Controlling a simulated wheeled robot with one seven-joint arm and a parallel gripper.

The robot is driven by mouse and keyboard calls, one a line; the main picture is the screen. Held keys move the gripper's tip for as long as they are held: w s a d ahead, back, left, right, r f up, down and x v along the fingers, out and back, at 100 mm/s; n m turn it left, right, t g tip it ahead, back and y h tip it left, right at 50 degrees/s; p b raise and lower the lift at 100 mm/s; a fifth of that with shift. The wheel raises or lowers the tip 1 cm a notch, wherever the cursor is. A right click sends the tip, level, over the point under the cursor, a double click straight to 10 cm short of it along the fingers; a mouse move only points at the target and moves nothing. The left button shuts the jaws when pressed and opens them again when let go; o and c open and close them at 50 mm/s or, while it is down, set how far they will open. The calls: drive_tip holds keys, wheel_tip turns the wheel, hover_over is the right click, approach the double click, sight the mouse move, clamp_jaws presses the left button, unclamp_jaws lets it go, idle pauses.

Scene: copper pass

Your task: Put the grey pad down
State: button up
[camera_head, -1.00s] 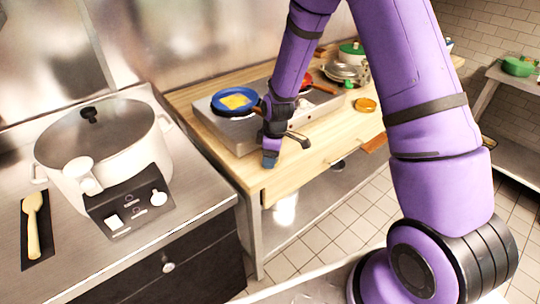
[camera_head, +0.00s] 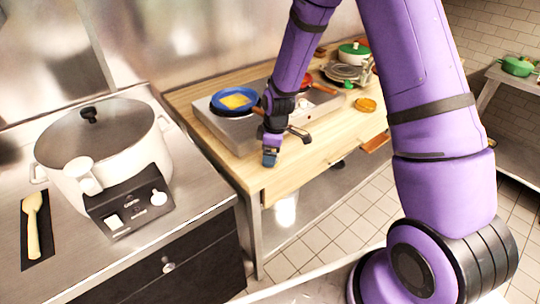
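My gripper (camera_head: 270,157) points down over the near front edge of the wooden counter (camera_head: 286,182), in front of the steel cooktop. A small blue-grey block shows at its tip. I cannot tell whether this is the grey pad or only my fingertips, nor whether the fingers are open or shut. No other grey pad can be made out.
A brown-handled pan and a green-lidded pot (camera_head: 353,50) stand farther back. Left are a large white pot (camera_head: 140,140) and a spatula (camera_head: 33,225).

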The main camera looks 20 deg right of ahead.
drive_tip(key=s+d+r+m+t, duration=0.1)
drive_tip(key=s+r, duration=0.2)
drive_tip(key=r, duration=0.7)
drive_tip(key=s+d+r+m, duration=0.2)
drive_tip(key=r, duration=0.9)
drive_tip(key=s+d+r+m+t, duration=0.1)
drive_tip(key=s+d+r+m, duration=0.1)
drive_tip(key=s+r+m, duration=0.2)
drive_tip(key=s+d+r+m+t+h, duration=0.1)
drive_tip(key=s+r+m, duration=0.4)
drive_tip(key=s+r, duration=0.6)
drive_tip(key=s+d+t, duration=0.1)
drive_tip(key=s, duration=0.8)
drive_tip(key=shift+s+r+m+t, duration=0.2)
drive_tip(key=shift+r+m+t, duration=0.1)
